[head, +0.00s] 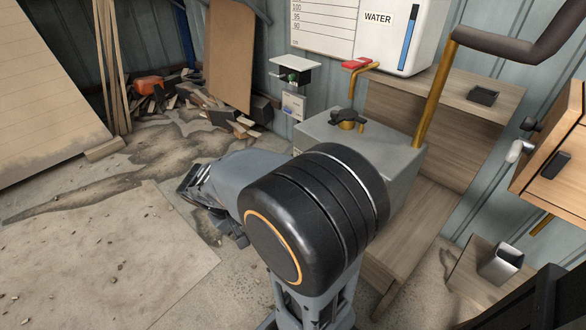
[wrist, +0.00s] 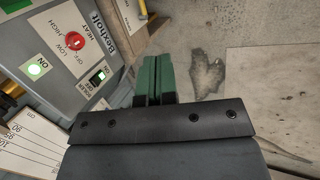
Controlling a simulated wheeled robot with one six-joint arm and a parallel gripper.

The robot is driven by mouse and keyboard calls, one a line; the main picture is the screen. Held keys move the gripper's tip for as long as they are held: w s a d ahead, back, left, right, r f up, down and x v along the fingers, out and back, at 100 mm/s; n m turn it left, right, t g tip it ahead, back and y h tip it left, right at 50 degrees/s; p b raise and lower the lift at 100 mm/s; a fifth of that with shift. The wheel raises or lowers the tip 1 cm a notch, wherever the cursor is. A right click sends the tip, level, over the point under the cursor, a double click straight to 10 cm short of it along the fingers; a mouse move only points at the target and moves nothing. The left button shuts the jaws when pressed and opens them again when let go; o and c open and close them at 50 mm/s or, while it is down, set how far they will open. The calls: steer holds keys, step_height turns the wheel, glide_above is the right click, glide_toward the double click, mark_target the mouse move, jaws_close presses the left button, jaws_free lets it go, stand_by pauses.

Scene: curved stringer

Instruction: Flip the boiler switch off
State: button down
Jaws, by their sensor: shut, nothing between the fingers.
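The grey Bexholt boiler panel (wrist: 62,70) fills the upper left of the wrist view. Its small black rocker switch (wrist: 98,77) sits near the panel's edge, beside a label that seems to read boiler, with a lit green ON mark. A red heat knob (wrist: 75,41) and a glowing green round light (wrist: 37,68) are on the same face. My gripper (wrist: 159,62) has its green fingers together and empty, to the right of the switch and apart from it. In the head view a grey box (head: 322,127) stands behind my arm, which hides part of its front.
A gold pipe (head: 432,100) rises beside the grey box, and a black valve handle (head: 347,116) sits on top. A white WATER tank (head: 400,35) is behind. A wooden cabinet (head: 560,150) juts in at right.

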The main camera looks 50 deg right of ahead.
steer(key=w+d+f+h, duration=0.5)
steer(key=w+d+h, duration=0.2)
steer(key=d, duration=0.1)
steer(key=w+d+f+h+p, duration=0.1)
steer(key=w+d+f+h, duration=0.4)
steer(key=w+d+h, duration=0.2)
steer(key=shift+d+f+n+h, duration=0.3)
steer(key=shift+d+f+n, duration=0.1)
steer(key=shift+d, duration=0.5)
steer(key=shift+d, duration=0.1)
steer(key=s+d+r+b, duration=0.1)
steer(key=d+b, duration=0.1)
steer(key=d, duration=1.1)
steer(key=shift+d+r, duration=0.35)
steer(key=shift+s, duration=0.1)
